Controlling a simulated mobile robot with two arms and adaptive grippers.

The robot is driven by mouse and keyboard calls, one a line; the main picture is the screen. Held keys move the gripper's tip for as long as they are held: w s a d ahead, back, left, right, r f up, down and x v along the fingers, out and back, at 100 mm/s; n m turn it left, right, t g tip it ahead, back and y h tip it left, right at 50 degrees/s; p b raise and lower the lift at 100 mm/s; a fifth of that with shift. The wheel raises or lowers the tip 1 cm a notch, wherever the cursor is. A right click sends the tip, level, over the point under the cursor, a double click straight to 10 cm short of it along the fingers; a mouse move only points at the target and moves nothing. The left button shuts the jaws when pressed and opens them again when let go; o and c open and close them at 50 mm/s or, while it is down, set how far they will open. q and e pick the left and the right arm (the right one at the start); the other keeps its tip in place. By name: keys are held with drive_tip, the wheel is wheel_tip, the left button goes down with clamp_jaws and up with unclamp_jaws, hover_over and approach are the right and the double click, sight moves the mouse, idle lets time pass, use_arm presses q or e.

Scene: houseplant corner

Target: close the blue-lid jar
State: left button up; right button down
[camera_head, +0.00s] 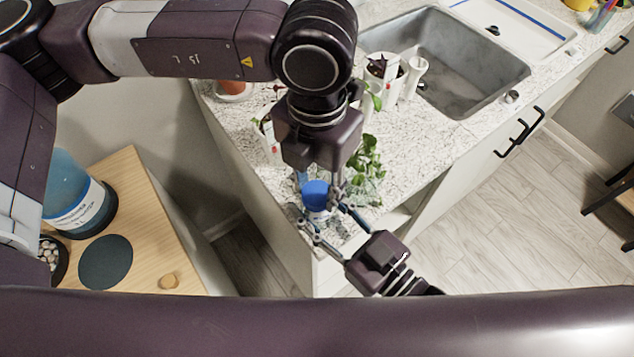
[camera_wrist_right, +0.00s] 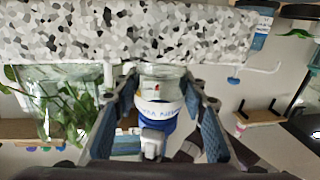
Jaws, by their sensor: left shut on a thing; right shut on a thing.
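The jar has a blue lid (camera_head: 315,194), at the front corner of the counter in the head view. My left gripper (camera_head: 318,186) comes down from above and is shut on the lid. My right gripper (camera_head: 326,226) reaches in from the lower right and is shut on the jar body. In the right wrist view, which is upside down, the clear glass jar (camera_wrist_right: 162,75) with a white label band sits between my right fingers. The blue lid (camera_wrist_right: 165,126) is right against the labelled end. I cannot tell how tightly it sits.
A leafy green plant (camera_head: 367,160) is close beside the jar. White pots and seedlings stand behind, near the grey sink (camera_head: 445,60). A wooden side table (camera_head: 150,225) at the left holds a large blue-topped container (camera_head: 75,200). Open floor lies to the right.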

use_arm(q)
drive_tip(key=m, duration=2.4)
drive_tip(key=shift+f+m, duration=0.1)
drive_tip(key=shift+m, duration=0.2)
drive_tip(key=o, duration=1.3)
drive_tip(key=shift+c, duration=0.2)
drive_tip(key=shift+r, duration=2.3)
drive_tip(key=shift+c, duration=0.2)
